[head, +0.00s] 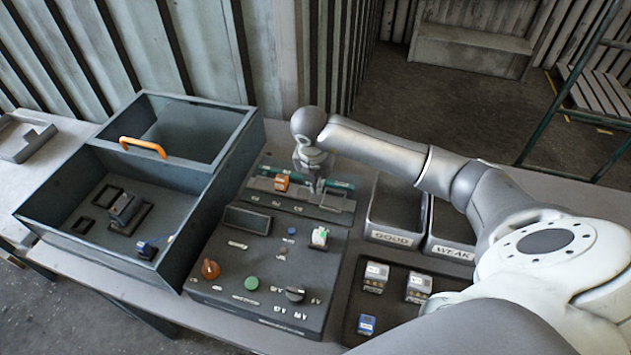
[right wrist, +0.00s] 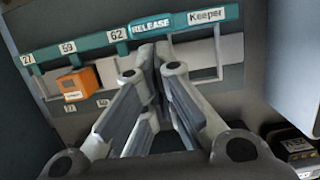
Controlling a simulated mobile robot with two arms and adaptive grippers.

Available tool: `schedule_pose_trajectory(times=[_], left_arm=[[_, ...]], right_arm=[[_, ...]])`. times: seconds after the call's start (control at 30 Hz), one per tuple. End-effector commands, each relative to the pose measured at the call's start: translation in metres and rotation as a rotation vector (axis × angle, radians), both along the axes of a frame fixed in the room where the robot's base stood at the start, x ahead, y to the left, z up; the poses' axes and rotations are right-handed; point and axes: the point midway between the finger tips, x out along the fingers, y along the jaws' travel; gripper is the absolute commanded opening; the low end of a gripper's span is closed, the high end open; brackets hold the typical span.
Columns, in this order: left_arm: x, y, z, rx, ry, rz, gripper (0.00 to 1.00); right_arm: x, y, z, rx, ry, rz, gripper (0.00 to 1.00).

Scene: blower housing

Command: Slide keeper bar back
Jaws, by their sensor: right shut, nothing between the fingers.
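The keeper bar is a teal strip in the right wrist view (right wrist: 92,46), marked 27, 59, 62, RELEASE and Keeper. It runs along the back of the dark control panel; in the head view its right part (head: 341,185) shows beside my gripper. My right gripper (right wrist: 154,52) is shut and empty, fingertips at the bar just below the RELEASE label; I cannot tell if they touch it. In the head view the right gripper (head: 316,178) points down over the panel's back and hides part of the bar. An orange block (right wrist: 76,86) sits below the 59 label. My left gripper is not in view.
A dark open housing with an orange handle (head: 143,147) stands left of the panel. Trays marked GOOD (head: 391,238) and WEAK (head: 452,251) stand to the right. A dark tray in front holds several small blocks. The panel carries knobs and a green button (head: 252,283).

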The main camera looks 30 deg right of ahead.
Motion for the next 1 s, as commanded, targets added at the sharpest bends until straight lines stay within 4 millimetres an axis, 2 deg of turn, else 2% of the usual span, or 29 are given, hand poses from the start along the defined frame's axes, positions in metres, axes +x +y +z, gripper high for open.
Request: schedule_pose_trajectory(times=[0.37,0.7,1.0], left_arm=[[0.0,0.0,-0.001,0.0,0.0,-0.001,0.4],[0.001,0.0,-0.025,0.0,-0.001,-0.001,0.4],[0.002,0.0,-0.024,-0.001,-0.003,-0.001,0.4]], right_arm=[[0.001,-0.001,0.0,0.001,-0.001,-0.001,0.0],[0.021,-0.024,-0.003,-0.001,-0.002,-0.004,0.0],[0.023,-0.028,0.0,-0.002,-0.001,-0.002,0.0]])
